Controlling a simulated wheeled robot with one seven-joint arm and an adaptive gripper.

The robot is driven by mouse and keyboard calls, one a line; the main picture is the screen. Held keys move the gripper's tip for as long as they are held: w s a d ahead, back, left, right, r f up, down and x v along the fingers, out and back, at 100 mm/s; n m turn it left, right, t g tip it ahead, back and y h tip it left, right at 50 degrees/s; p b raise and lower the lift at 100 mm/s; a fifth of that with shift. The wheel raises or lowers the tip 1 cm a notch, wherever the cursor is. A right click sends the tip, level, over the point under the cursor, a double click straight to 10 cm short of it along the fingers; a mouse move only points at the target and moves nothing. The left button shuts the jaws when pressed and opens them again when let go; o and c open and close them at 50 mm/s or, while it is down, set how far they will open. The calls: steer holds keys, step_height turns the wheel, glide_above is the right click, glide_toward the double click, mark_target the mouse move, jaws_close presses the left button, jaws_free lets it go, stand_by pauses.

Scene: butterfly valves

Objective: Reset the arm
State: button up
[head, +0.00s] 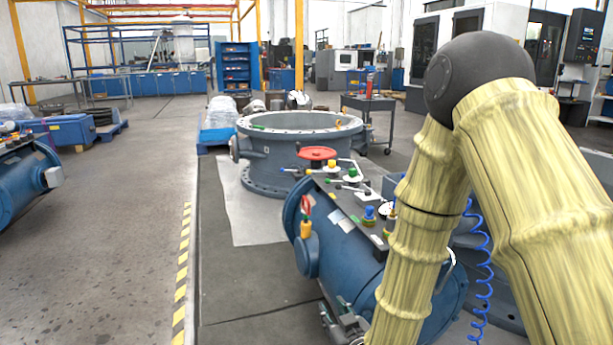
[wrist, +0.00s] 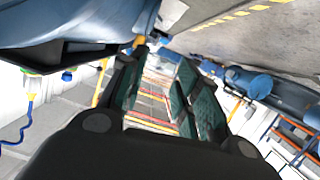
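My arm shows as yellow, bamboo-textured links with a dark elbow joint at the right of the head view. It bends down past the blue cylindrical valve body (head: 350,262), and its lower end leaves the bottom of the frame. A large blue curved surface (wrist: 80,18) fills the top left of the wrist view, close to the gripper but not visibly touched.
A red handwheel (head: 317,153) and coloured valves top the blue body, with a blue coiled hose (head: 481,270) beside it. A large grey flanged ring (head: 290,165) stands behind. Another blue cylinder (head: 22,185) is at far left. The floor (head: 110,250) on the left is clear.

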steer(key=s+d+f+m+g+h+p, duration=0.1)
steer(key=s+d+f+g, duration=0.3)
steer(key=s+f, duration=0.45)
steer(key=s+d+f+m+g+h+p, duration=0.15)
steer(key=s+d+f+g, duration=0.35)
steer(key=f, duration=0.6)
steer(key=s+d+f+m+g+h+p, duration=0.15)
steer(key=s+f, duration=0.25)
steer(key=s, duration=0.4)
steer(key=s+d+f+g, duration=0.2)
steer(key=s+d+f, duration=0.1)
steer(key=s, duration=0.5)
steer(key=s+d+f+m+g, duration=0.1)
steer(key=s+d+f+g, duration=0.2)
steer(key=s, duration=0.5)
step_height(320, 180, up, 37)
steer(key=t+p, duration=0.1)
steer(key=p, duration=3.7)
steer(key=shift+a+r, duration=0.15)
steer(key=shift+a, duration=0.05)
steer(key=shift+s, duration=0.15)
